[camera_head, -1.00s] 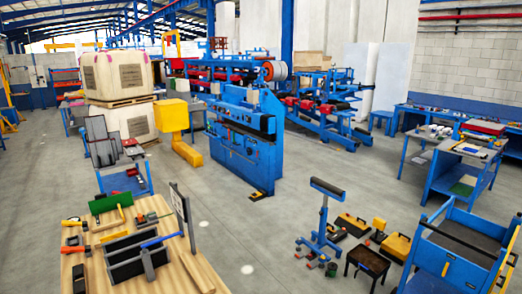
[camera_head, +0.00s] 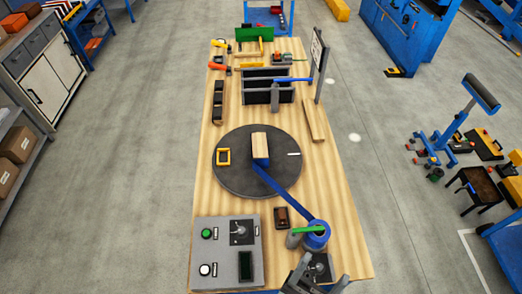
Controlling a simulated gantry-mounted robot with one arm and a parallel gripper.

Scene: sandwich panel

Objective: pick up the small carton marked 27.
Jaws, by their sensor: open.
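No number 27 can be read on anything in the head view. Two brown cartons stand on a shelf at the left edge: an upper one (camera_head: 17,144) and a lower one (camera_head: 6,176), partly cut off. A small tan block (camera_head: 260,140) is at the middle of a dark round disc (camera_head: 235,178) on the wooden table; I cannot tell if it is a carton. What looks like my gripper (camera_head: 320,276) shows at the bottom edge, partly cut off. Its grey fingers are apart, with nothing seen between them. It is at the table's near end, well short of the disc.
A blue arm (camera_head: 285,192) reaches from a round base (camera_head: 315,236) to the block. A grey control box (camera_head: 225,262) stands at the near left. A dark divided bin (camera_head: 268,88), tools and an upright sign (camera_head: 317,55) are farther back. A yellow square frame (camera_head: 223,156) lies on the disc.

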